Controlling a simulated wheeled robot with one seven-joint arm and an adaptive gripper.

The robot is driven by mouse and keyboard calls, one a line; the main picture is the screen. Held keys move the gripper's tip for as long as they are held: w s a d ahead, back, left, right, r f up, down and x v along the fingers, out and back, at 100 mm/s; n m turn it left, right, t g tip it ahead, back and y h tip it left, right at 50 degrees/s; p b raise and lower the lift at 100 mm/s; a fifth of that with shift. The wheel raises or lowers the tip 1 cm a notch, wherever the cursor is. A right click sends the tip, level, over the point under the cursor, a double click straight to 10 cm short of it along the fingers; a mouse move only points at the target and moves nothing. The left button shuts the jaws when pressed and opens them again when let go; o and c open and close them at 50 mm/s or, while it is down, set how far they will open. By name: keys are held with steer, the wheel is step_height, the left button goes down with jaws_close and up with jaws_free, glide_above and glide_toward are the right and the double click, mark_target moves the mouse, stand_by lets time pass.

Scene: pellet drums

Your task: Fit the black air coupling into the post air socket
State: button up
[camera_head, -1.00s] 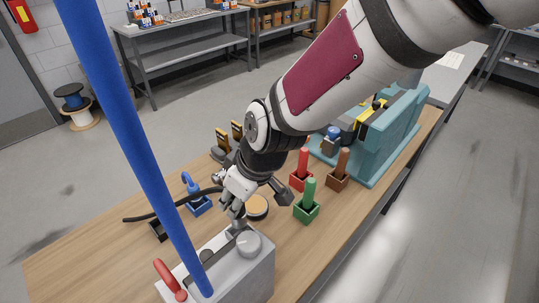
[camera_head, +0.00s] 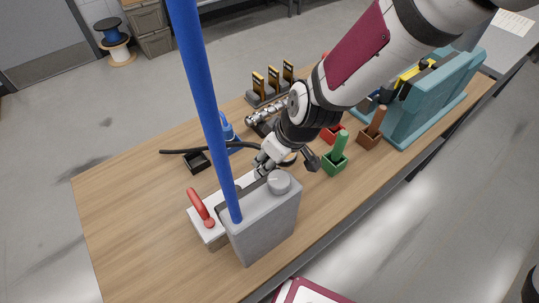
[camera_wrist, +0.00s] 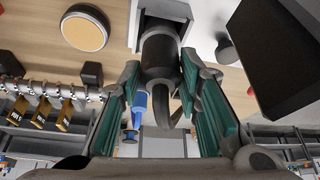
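The black air coupling (camera_wrist: 160,57) is a dark cylinder between my gripper's two teal-padded fingers (camera_wrist: 160,75) in the wrist view. Both fingertips appear to touch its sides, and a dark hose curves down from it. Its far end meets a grey square-edged fitting (camera_wrist: 163,10), likely the post air socket; I cannot tell how deep it sits. In the head view, my gripper (camera_head: 264,164) is low over the bench, just behind a grey box (camera_head: 265,222), with its fingertips and the coupling mostly hidden. The black hose (camera_head: 180,151) runs left from there.
A red handle (camera_head: 198,205) is beside the grey box. A green holder (camera_head: 335,163), a brown holder (camera_head: 370,138) and a teal machine (camera_head: 410,120) stand right. The left bench is clear.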

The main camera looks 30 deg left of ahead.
steer(key=shift+o, duration=1.1)
steer(key=shift+r, duration=0.5)
steer(key=v, duration=1.1)
steer(key=shift+r+b, duration=0.2)
steer(key=shift+b, duration=0.2)
steer(key=shift+d, duration=0.2)
